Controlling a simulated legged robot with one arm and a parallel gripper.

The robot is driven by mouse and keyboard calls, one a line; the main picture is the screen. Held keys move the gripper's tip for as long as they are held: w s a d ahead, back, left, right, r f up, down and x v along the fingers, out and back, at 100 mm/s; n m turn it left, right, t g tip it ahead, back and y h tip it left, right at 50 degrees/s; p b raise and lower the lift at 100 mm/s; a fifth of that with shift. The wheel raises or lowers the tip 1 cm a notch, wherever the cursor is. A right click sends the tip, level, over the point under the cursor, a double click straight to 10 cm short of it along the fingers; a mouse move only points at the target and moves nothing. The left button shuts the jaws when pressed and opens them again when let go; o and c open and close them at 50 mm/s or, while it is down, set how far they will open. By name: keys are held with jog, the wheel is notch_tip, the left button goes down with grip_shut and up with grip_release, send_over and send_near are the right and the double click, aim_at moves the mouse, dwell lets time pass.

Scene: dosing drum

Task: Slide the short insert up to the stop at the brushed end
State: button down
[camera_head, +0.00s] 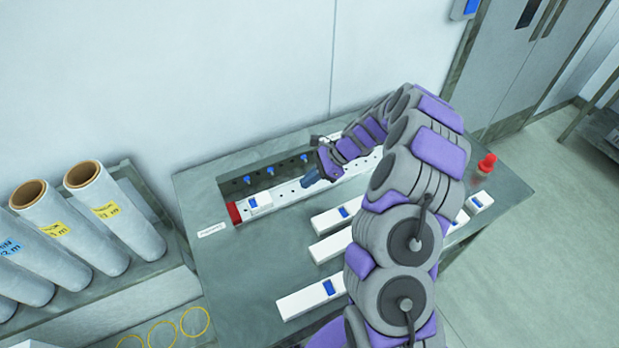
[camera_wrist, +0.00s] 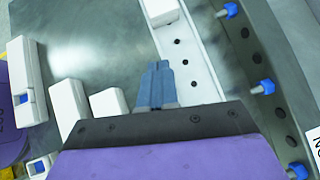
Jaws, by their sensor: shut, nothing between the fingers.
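A short white insert (camera_head: 260,203) with a blue tab lies in the channel near its left end, beside a red block (camera_head: 234,213). I cannot tell whether the two touch. A white block in the channel, likely the same insert, is cut by the top edge of the wrist view (camera_wrist: 160,10). My gripper (camera_head: 311,179) is over the white channel strip (camera_head: 288,192), to the right of the insert and apart from it. In the wrist view, its blue-grey fingers (camera_wrist: 157,84) are together and empty beside the holed strip (camera_wrist: 190,62). I cannot make out which end is brushed.
Blue pegs (camera_head: 270,170) line the recess behind the strip. Long white inserts (camera_head: 312,297) lie on the grey bench in front, with a short white piece (camera_head: 480,201) at right. A red knob (camera_head: 487,163) stands at the right edge. Large rolls (camera_head: 115,213) stand at left.

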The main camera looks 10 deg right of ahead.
aim_at(267, 200)
jog(key=b+x, duration=0.1)
jog(key=x, duration=0.6)
jog(key=shift+a+r+b, duration=0.2)
jog(key=shift+a+b, duration=0.3)
jog(key=shift+a, duration=1.25)
jog(key=shift+a+r, duration=0.1)
jog(key=shift+s+a, duration=0.1)
jog(key=shift+a, duration=0.25)
jog(key=shift+a+p, duration=0.75)
jog(key=shift+a, duration=0.4)
